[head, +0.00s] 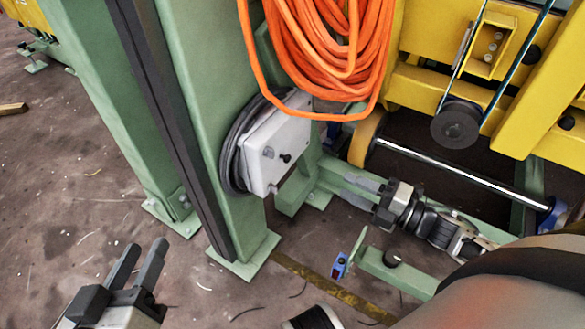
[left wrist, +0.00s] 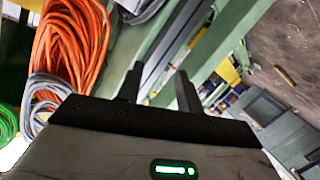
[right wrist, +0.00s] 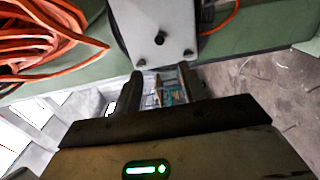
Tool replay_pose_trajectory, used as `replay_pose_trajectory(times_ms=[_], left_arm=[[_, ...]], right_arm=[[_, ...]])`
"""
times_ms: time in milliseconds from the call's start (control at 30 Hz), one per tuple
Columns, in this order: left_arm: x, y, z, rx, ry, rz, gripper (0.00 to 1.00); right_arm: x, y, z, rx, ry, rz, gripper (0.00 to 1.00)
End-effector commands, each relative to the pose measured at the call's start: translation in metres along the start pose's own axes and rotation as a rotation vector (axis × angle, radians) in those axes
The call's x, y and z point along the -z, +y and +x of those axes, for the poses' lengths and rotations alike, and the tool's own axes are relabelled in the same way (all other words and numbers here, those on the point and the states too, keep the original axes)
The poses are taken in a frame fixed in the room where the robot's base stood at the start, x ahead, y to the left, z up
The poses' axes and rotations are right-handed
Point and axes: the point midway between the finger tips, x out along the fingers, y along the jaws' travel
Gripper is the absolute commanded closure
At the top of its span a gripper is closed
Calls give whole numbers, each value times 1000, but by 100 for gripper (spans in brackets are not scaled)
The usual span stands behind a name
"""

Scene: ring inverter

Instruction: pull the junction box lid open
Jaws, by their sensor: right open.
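The junction box (head: 278,148) is a white box mounted on the side of a green post, with its pale lid shut as far as I can tell. Two small dark knobs show on its face; the right wrist view shows the box (right wrist: 170,25) and its knobs from close by. My right gripper (head: 352,190) is open and empty, to the right of and below the box, apart from it. In the right wrist view its fingers (right wrist: 162,78) point towards the box's lower edge. My left gripper (head: 144,256) is open and empty, at the lower left, away from the box.
An orange cable coil (head: 325,40) hangs just above the box. The green post (head: 200,90) stands left of it. Yellow machinery (head: 480,90) with a pulley and a metal rod fills the right. A green beam (head: 400,275) lies low. The floor (head: 75,210) at left is mostly clear.

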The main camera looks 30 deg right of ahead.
Motion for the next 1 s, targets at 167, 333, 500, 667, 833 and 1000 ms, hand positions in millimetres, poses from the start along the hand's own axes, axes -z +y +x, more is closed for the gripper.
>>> replay_pose_trajectory(times_ms=[167,333,500,667,833,1000], left_arm=[[0,1,2,-18,22,-29,64],[2,4,2,-41,47,-63,64],[4,6,3,-64,69,-97,64],[6,8,2,-78,88,-114,64],[11,8,3,-83,113,-109,64],[14,9,3,-87,121,-104,64]], right_arm=[[0,0,35,-5,2,-1,59],[0,0,73,-6,0,0,59],[0,0,108,-5,0,2,59],[0,0,133,-3,0,3,59],[0,1,146,-1,-1,4,59],[0,1,149,0,-2,5,59]])
